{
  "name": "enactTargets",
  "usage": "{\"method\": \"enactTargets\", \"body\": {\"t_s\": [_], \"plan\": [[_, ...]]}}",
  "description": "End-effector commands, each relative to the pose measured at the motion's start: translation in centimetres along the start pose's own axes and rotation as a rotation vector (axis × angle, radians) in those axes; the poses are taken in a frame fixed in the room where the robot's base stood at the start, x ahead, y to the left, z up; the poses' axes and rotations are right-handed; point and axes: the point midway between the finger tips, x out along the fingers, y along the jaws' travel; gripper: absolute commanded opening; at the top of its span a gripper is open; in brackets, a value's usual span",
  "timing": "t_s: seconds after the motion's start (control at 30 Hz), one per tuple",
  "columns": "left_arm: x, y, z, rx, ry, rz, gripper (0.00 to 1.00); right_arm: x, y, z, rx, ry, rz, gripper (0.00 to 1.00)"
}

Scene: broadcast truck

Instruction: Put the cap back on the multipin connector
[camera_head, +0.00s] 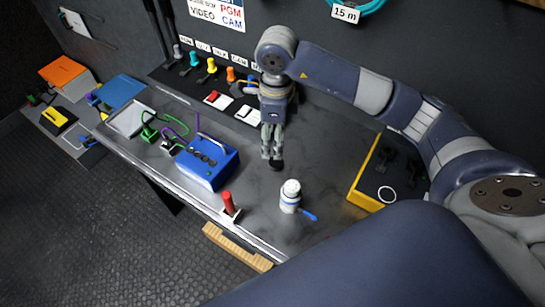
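My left gripper is not in view.
A blue box (208,161) with a handle stands left of the gripper. A red-handled switch (229,204) is near the front edge. A yellow-sided black case (383,178) stands at right. Coloured plugs and red and white switches (217,100) line the back.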

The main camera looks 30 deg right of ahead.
Motion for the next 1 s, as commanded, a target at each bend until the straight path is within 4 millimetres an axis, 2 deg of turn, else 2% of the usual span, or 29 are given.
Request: {"method": "enactTargets", "body": {"t_s": [0.1,0.4,0.8,1.0], "plan": [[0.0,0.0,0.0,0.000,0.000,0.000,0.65,-0.2,-0.5,-0.6,0.005,0.023,-0.016,0.60],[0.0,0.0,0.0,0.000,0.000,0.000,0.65,0.0,-0.4,-0.6,0.005,0.023,-0.014,0.60],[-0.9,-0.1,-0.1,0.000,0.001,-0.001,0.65,5.1,-0.5,-0.7,0.006,0.023,-0.010,0.60],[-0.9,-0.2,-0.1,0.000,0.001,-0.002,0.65,5.5,-0.5,-0.6,0.004,0.021,-0.013,0.60]]}}
